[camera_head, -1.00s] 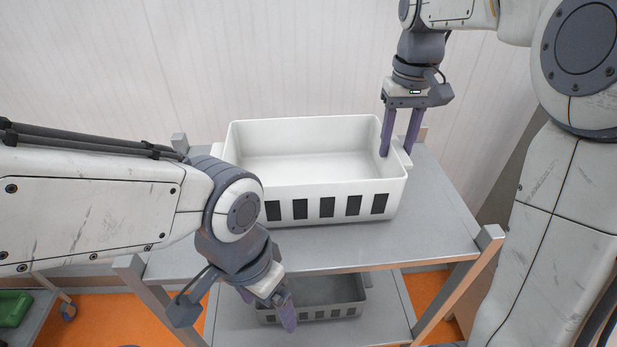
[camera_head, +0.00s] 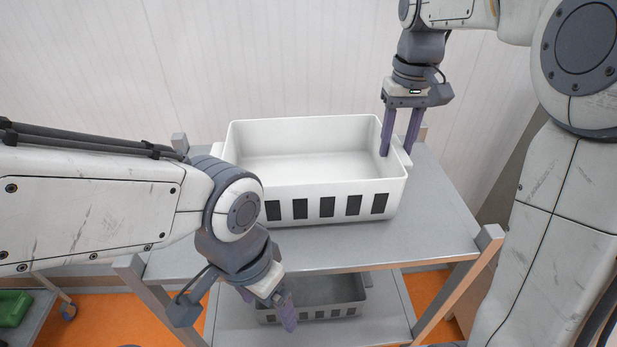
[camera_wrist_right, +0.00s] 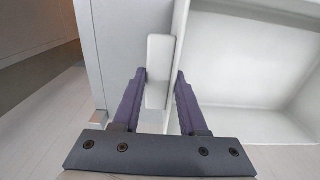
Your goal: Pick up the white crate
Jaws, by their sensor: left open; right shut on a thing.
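The white crate (camera_head: 310,188) sits empty and upright on the top shelf of a grey metal rack. It has a row of dark slots along its front wall. My right gripper (camera_head: 398,150) points down over its right end, with one finger inside the wall and one outside. My left gripper (camera_head: 284,310) is open and empty, in front of the rack and below the top shelf edge. My left arm hides the crate's front left corner.
A grey crate (camera_head: 335,293) stands on the lower shelf, behind my left gripper. The top shelf (camera_head: 440,225) is bare to the right and in front of the white crate. A pale wall stands close behind. A green bin (camera_head: 14,308) is at the far left.

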